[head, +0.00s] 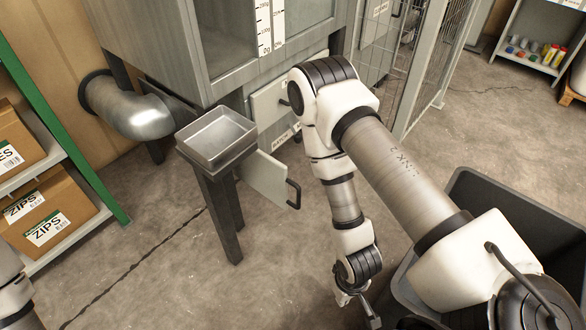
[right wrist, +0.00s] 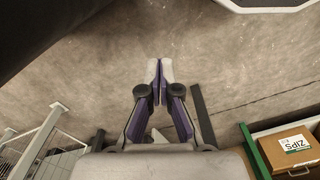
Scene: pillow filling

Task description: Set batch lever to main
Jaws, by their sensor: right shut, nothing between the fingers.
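The grey metal machine (head: 165,50) stands at the top left in the head view, with a window and a white scale (head: 264,25). On its lower front is a pale panel (head: 268,104), partly hidden by my right arm. A pale flap (head: 266,180) with a black handle (head: 294,193) juts out below it. I cannot make out which part is the batch lever. My right gripper (right wrist: 160,72) is shut and empty above bare floor in the right wrist view. In the head view it hangs low, apart from the machine. My left gripper is not in view.
A metal tray on legs (head: 178,152) stands before the machine. A shelf with boxes (head: 48,228) is at the left. A wire cage (head: 425,60) and a dark bin (head: 480,182) are at the right. The central floor is clear.

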